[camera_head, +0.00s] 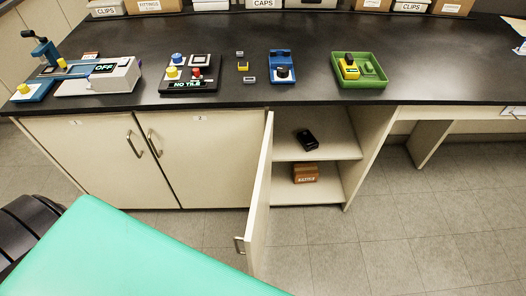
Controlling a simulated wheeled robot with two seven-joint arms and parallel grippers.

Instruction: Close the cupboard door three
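Cupboard door three (260,190) is a pale cream panel under the dark bench. It stands swung wide open, hinged beside door two and jutting out toward me, seen nearly edge-on. Its metal handle (240,246) is near the free end, on the left-facing side. The open cupboard (320,182) shows two levels, with a black object (306,139) on the shelf and a brown box (305,172) at the bottom. Neither of my grippers is in view, and nothing is seen touching the door.
Closed doors one (88,160) and two (205,155) are left of the open door. The black benchtop (310,35) carries instruments and a green tray (384,78). A teal surface (125,255) fills the lower left, close to the door's free end. Tiled floor (400,245) is clear on the right.

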